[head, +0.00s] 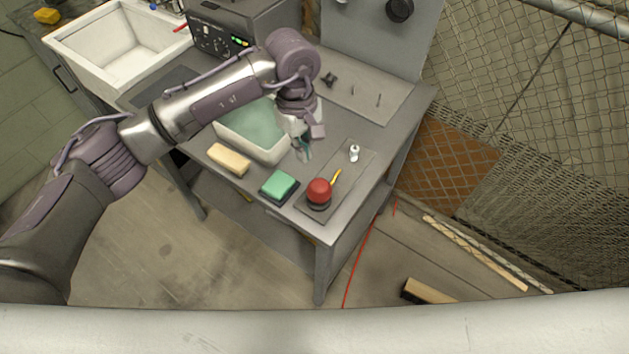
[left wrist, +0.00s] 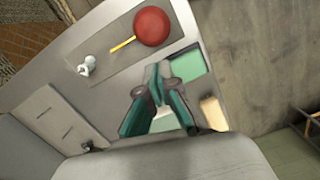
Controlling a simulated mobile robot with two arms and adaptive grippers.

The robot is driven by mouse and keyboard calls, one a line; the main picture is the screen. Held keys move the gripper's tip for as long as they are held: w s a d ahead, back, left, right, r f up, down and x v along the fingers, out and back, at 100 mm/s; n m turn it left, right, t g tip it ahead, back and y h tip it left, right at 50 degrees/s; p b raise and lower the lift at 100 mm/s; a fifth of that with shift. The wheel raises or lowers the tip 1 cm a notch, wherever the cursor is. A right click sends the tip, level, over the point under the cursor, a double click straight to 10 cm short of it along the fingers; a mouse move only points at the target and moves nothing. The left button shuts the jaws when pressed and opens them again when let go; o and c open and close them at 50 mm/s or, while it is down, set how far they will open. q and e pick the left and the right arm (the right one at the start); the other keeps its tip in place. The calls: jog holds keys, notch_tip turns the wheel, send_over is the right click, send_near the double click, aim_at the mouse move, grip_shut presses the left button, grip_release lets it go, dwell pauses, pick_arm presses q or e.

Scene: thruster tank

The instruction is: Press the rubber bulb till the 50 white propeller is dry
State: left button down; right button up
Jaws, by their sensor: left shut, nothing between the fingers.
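A red rubber bulb (head: 319,190) with a yellow nozzle (head: 336,176) sits on a grey mat (head: 345,190) at the table's front right. The bulb also shows in the left wrist view (left wrist: 152,26). A small white propeller (head: 354,153) stands on the same mat beyond the nozzle tip; the left wrist view shows it too (left wrist: 87,65). I cannot tell from the frames whether it is wet. My left gripper (head: 303,152) is shut and empty, above the table between the water tank and the mat, apart from bulb and propeller. My right gripper is not in view.
The water tank (head: 273,156) is left of the gripper. A green sponge (head: 279,184) and a beige block (head: 229,159) lie along the front edge. A dark propeller (head: 330,80) and upright pegs stand at the back. A control box (head: 212,38) and white sink (head: 75,50) are back left.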

pick_arm(q)
notch_tip(320, 180, up, 7)
jog(key=shift+w+a+f, duration=0.2)
jog(key=shift+w+a, duration=0.05)
jog(key=shift+a, duration=0.05)
dwell(0.5)
